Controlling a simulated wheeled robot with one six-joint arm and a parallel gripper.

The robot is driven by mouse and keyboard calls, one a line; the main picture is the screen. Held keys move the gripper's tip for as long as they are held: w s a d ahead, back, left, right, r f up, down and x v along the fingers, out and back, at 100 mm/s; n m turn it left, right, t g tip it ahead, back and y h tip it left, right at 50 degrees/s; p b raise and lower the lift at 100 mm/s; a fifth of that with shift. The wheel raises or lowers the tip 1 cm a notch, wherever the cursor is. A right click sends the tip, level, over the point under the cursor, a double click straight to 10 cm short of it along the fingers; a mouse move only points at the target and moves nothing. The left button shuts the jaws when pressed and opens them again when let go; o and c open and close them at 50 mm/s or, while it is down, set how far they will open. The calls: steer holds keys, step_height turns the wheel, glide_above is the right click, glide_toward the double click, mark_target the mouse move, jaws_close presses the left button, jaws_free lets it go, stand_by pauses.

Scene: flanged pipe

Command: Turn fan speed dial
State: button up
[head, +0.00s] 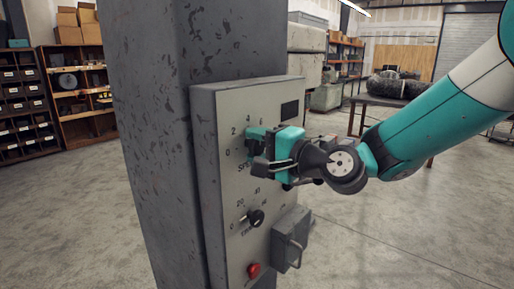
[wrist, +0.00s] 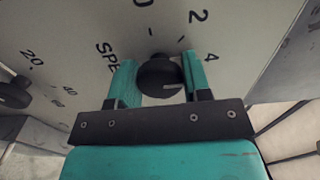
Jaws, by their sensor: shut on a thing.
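The fan speed dial (wrist: 160,76) is a round black knob with a pale pointer line. In the wrist view it sits between the two teal fingers of my gripper (wrist: 158,82), with the numbers 0, 2 and 4 and the letters "SPE" printed around it. My gripper is shut on the dial. In the head view my gripper (head: 256,138) reaches the upper part of the grey control panel (head: 207,160) from the right, and it hides the dial there. The pointer's exact reading is hard to tell.
A second black knob (head: 256,218) with its own scale is lower on the panel; it also shows at the wrist view's left edge (wrist: 14,92). Below are a red button (head: 254,270) and a grey lever box (head: 291,240). The panel is mounted on a worn grey column (head: 150,130).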

steer(key=n+b, duration=0.1)
steer(key=b, duration=0.1)
steer(key=n+b, duration=0.2)
steer(key=b, duration=0.1)
steer(key=shift+f, duration=0.35)
steer(key=n+b, duration=0.5)
steer(key=b, duration=0.3)
steer(key=shift+n, duration=0.4)
steer(key=n+b, duration=0.4)
steer(key=b, duration=0.2)
steer(key=shift+n, duration=0.3)
steer(key=n+b, duration=0.2)
steer(key=b, duration=0.1)
steer(key=shift+r+n+b, duration=0.1)
steer(key=shift+n+b, duration=0.25)
steer(key=shift+n, duration=0.05)
steer(key=shift+r+n+b, duration=0.1)
steer(key=shift+n+b, duration=0.5)
steer(key=shift+r, duration=0.1)
steer(key=o, duration=0.9)
steer(key=shift+d, duration=0.1)
